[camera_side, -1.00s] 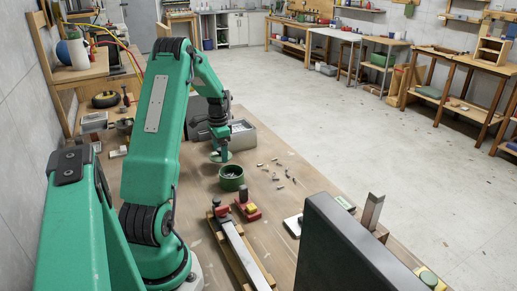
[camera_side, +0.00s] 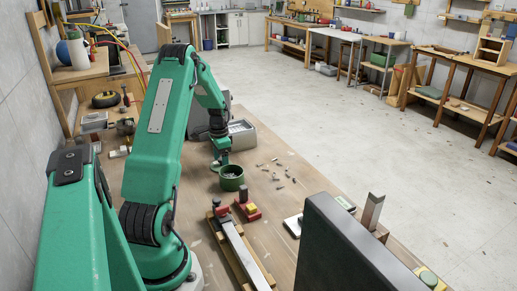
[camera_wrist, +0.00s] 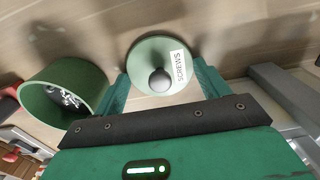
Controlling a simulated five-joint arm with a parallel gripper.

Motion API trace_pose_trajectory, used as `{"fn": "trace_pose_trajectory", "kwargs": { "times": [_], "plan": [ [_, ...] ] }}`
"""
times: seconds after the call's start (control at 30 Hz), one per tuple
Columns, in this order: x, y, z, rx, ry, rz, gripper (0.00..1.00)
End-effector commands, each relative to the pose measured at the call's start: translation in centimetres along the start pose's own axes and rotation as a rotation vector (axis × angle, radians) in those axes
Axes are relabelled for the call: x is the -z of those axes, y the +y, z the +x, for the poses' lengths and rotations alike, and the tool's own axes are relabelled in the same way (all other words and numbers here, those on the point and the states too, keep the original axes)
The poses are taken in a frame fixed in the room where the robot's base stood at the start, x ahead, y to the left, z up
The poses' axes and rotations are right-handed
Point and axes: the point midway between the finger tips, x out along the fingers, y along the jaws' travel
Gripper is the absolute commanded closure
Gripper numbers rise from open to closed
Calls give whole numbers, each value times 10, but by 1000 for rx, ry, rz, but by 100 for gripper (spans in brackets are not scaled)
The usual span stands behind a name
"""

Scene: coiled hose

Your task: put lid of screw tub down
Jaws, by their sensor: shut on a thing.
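The green round lid (camera_wrist: 160,62) has a dark knob and a white label reading "SCREWS". In the wrist view it sits between the two fingers of my gripper (camera_wrist: 163,82), which is shut on it. In the side view my gripper (camera_side: 220,158) points down just behind the green screw tub (camera_side: 231,181), and the lid shows only as a small green shape. The tub is open, and several screws show inside it in the wrist view (camera_wrist: 62,92), left of the lid. I cannot tell whether the lid touches the bench.
A grey metal bin (camera_side: 242,136) stands close behind my gripper. Several small loose pieces (camera_side: 277,173) lie right of the tub. A red clamp (camera_side: 247,209) and a metal bar (camera_side: 238,248) lie nearer the camera. The bench right of the bin is mostly clear.

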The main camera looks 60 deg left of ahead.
Motion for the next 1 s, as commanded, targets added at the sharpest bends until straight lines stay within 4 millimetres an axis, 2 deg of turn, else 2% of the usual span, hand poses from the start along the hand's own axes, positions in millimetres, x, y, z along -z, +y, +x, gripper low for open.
{"fn": "trace_pose_trajectory", "kwargs": {
  "times": [0.03, 0.07, 0.17, 0.67, 0.87, 1.0],
  "plan": [
    [0, 0, 2, -1, -1, 0, 47],
    [0, 0, 2, -1, -1, 0, 24],
    [0, 0, 2, -1, 0, 0, 4],
    [0, 0, -6, 1, 1, 0, 4],
    [0, 0, -27, 2, 2, 0, 4],
    [0, -1, -48, 3, 2, 0, 4]
  ]
}}
